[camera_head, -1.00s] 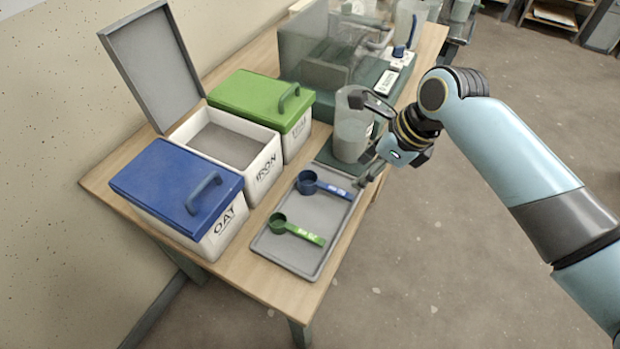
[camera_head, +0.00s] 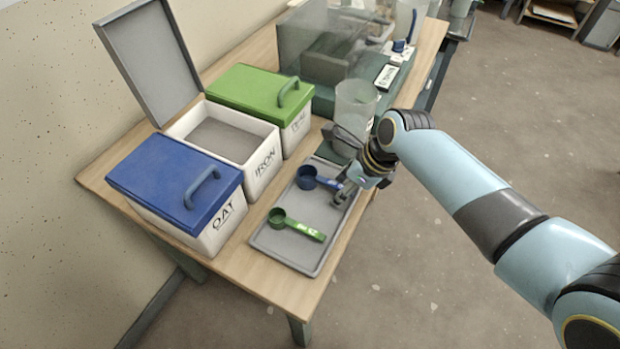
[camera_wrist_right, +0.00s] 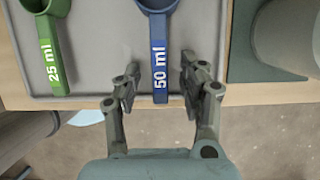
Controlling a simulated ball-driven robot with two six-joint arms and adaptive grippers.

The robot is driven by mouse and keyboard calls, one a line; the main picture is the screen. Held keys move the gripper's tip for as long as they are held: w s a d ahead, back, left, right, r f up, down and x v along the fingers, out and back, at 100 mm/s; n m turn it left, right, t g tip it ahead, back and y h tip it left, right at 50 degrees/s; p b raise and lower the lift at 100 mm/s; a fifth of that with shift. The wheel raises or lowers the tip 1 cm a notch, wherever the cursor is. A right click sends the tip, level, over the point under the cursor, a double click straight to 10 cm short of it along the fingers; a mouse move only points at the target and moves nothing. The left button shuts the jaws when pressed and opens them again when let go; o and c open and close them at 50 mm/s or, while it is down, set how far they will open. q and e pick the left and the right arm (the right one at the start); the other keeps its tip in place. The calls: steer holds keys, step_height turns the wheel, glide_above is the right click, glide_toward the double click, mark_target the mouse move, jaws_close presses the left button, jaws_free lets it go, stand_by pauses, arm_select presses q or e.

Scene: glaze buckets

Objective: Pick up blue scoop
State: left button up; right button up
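The blue scoop (camera_head: 308,177) lies on the grey tray (camera_head: 262,241), its handle pointing right toward my right gripper (camera_head: 341,166). In the right wrist view the blue scoop (camera_wrist_right: 159,50), marked 50 ml, has its handle between the two fingers of my right gripper (camera_wrist_right: 158,85). The fingers are open, with a gap on each side of the handle. In the head view the gripper covers the handle's end. The green scoop (camera_head: 296,225), marked 25 ml, lies on the same tray. My left gripper is not in view.
A translucent pitcher (camera_head: 354,106) stands just behind the gripper. The blue-lidded OAT bin (camera_head: 175,182), the open IRON bin (camera_head: 221,140) and the green-lidded bin (camera_head: 262,92) stand left of the tray.

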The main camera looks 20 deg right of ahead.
jaws_close()
steer(key=shift+r, duration=0.15)
steer(key=shift+r, duration=0.25)
steer(key=r, duration=0.2)
steer(key=d+r, duration=0.1)
steer(key=shift+r, duration=0.4)
steer(key=s+d+r, duration=0.3)
steer(key=d+r, duration=0.3)
steer(key=d, duration=0.4)
step_height(320, 180, up, 8)
steer(key=p, duration=0.9)
steer(key=shift+d+r+p, duration=0.15)
steer(key=shift+r+p, duration=0.1)
steer(key=shift+p, duration=0.1)
